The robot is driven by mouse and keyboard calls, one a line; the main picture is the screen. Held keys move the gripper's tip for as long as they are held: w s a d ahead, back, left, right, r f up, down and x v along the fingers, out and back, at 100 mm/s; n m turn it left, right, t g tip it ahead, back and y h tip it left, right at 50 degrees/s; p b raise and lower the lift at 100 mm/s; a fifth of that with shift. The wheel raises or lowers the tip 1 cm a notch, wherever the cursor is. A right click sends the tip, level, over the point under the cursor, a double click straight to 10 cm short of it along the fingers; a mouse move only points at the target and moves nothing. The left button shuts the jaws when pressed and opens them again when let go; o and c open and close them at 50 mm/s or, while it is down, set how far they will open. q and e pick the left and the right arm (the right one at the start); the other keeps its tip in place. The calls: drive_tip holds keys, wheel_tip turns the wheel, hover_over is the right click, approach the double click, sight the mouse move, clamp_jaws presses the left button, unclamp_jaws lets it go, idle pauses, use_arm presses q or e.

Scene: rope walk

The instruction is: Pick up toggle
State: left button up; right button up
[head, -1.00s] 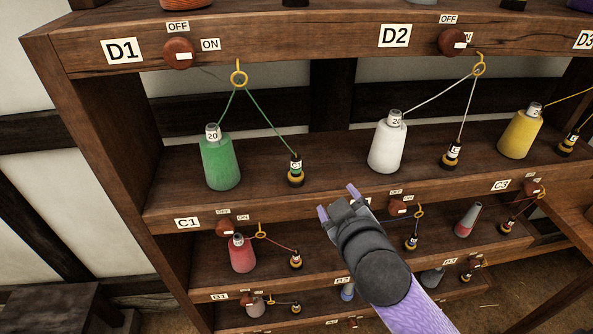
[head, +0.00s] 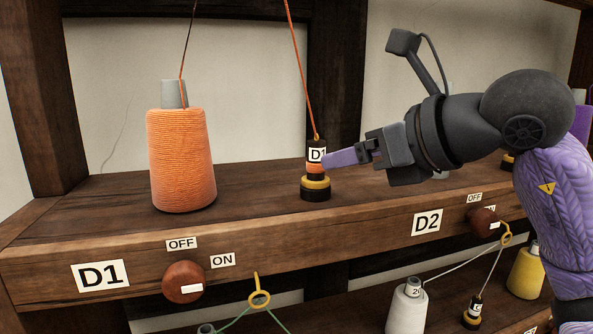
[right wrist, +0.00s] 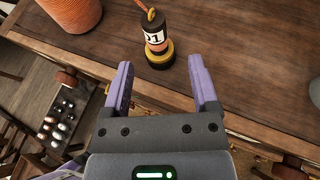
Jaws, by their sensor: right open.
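The toggle (head: 316,170), a dark cylinder with a D1 label and an orange band, stands upright in a yellow-and-black base on the upper shelf. An orange cord runs up from its top. My right gripper (head: 328,159) reaches in from the right, its purple fingers level and close to the toggle. In the right wrist view, the open, empty jaws (right wrist: 160,66) point at the toggle (right wrist: 154,36), which lies just beyond the fingertips, between their lines. In the head view I cannot tell whether a fingertip touches it. My left gripper is out of view.
An orange thread cone (head: 181,160) stands left of the toggle on the shelf (head: 250,195). The front edge carries a D1 knob (head: 183,281) and a D2 knob (head: 484,221). White (head: 407,308) and yellow (head: 526,273) cones stand below. Shelf between cone and toggle is clear.

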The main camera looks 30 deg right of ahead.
sight(316, 178)
drive_tip(key=shift+w+a+f+p, duration=0.35)
drive_tip(key=shift+w+f+p, duration=0.05)
drive_tip(key=shift+w, duration=0.25)
drive_tip(key=p+x, duration=0.1)
drive_tip(key=x, duration=0.4)
drive_tip(key=shift+w+p, duration=0.15)
drive_tip(key=shift+p, duration=0.25)
drive_tip(key=shift+f, duration=0.1)
drive_tip(key=c, duration=0.6)
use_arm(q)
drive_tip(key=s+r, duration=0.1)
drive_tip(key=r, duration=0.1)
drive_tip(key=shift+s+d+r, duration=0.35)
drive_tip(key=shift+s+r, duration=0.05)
use_arm(e)
clamp_jaws()
